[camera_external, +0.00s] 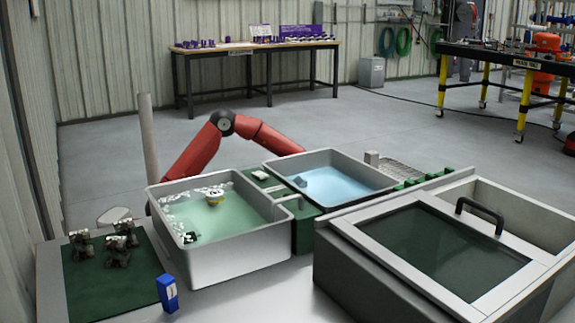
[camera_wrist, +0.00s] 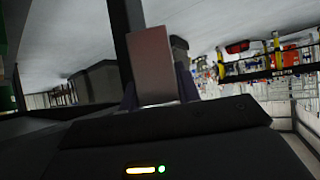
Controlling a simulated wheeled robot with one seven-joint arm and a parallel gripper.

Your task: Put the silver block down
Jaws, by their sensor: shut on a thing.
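The silver block (camera_wrist: 152,65) stands up between the two dark fingers of my gripper (camera_wrist: 158,92) in the wrist view. The fingers are shut on its lower part, and its upper part sticks out clear. In the external view my red arm reaches down behind the far rim of the blue-water basin (camera_external: 335,207), which hides my gripper. A small grey block shape (camera_external: 372,157) shows just past that basin's back right corner; I cannot tell whether it is the held block.
Several metal parts (camera_external: 117,244) lie on a dark green mat (camera_external: 85,293), near a blue box (camera_external: 168,293). A wire rack (camera_external: 405,170) lies behind the lidded bin (camera_external: 450,245).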

